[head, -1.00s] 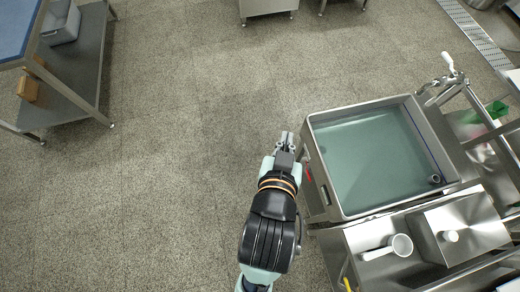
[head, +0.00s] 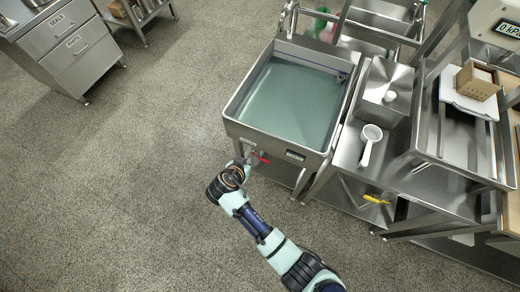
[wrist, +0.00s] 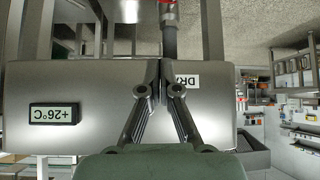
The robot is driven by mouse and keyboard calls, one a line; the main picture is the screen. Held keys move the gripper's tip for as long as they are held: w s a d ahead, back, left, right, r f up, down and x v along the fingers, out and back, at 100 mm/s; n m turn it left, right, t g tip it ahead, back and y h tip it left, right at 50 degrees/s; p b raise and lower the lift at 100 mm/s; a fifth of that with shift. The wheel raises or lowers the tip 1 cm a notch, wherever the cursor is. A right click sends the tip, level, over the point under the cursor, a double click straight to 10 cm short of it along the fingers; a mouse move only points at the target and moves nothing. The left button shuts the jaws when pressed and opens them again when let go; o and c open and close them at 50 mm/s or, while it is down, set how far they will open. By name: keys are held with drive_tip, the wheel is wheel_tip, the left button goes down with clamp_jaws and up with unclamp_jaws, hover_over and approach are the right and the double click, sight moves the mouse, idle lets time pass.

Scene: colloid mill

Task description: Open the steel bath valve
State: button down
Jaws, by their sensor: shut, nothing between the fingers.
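The steel bath (head: 240,128) is a square open tub of greenish liquid in the head view. A red valve handle (head: 262,158) shows below its front wall; the wrist view shows only a bit of red (wrist: 168,3) at the top edge, above a grey pipe (wrist: 170,42). My gripper (head: 247,160) is close beside the valve in the head view. In the wrist view my gripper (wrist: 163,68) is shut and empty, in front of the bath wall (wrist: 95,88). Whether it touches the valve or wall, I cannot tell.
A steel counter (head: 350,150) with a white ladle (head: 370,140) adjoins the bath on the right. The floor (head: 130,190) to the left is clear.

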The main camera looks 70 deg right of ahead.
drive_tip(key=shift+m+g, duration=0.6)
drive_tip(key=s+d+f, duration=0.2)
drive_tip(key=f, duration=0.1)
drive_tip(key=shift+s, duration=0.25)
drive_tip(key=b, duration=0.6)
hover_over(263, 160)
wheel_tip(263, 160, down, 8)
drive_tip(key=shift+s+a+f+b, duration=0.15)
drive_tip(key=shift+a+f+b, duration=0.15)
drive_tip(key=shift+f+b, duration=0.4)
drive_tip(key=shift+s+a+f+b, duration=0.1)
drive_tip(key=shift+a+f+b, duration=0.25)
drive_tip(key=shift+f, duration=0.55)
drive_tip(key=shift+d, duration=0.1)
drive_tip(key=shift+s, duration=0.1)
